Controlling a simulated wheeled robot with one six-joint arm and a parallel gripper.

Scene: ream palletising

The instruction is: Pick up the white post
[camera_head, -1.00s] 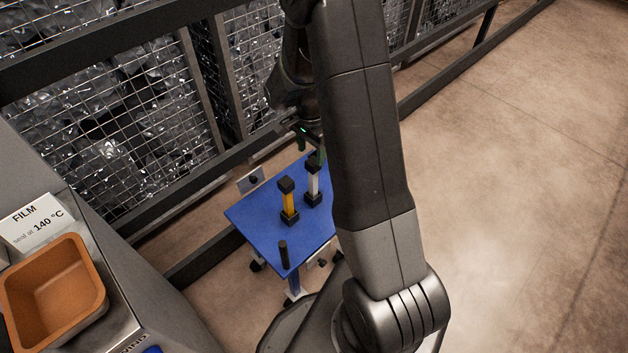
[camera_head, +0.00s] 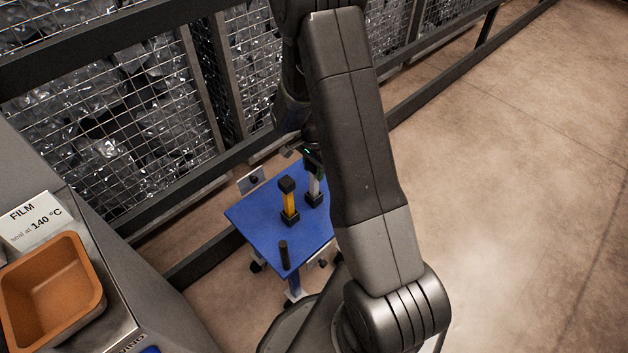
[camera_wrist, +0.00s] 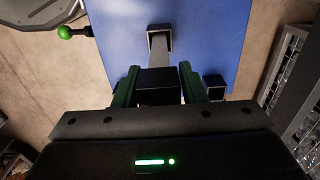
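The white post (camera_head: 314,187) stands upright on the blue cart top (camera_head: 262,222), with a black base and its upper end hidden by my gripper. In the wrist view, a dark block (camera_wrist: 158,88), which appears to be the post's top cap, lies between the two green fingers of my gripper (camera_wrist: 160,72). The fingers stand apart, one on either side of the cap, very close to it. Firm contact is not clear. The post's shaft and square base (camera_wrist: 160,40) show beyond the fingertips.
A yellow post (camera_head: 289,204) with black cap and base stands just left of the white one. A short black peg (camera_head: 284,255) stands near the cart's front corner. A wire-mesh fence (camera_head: 110,110) runs behind. An orange bin (camera_head: 52,290) sits at left.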

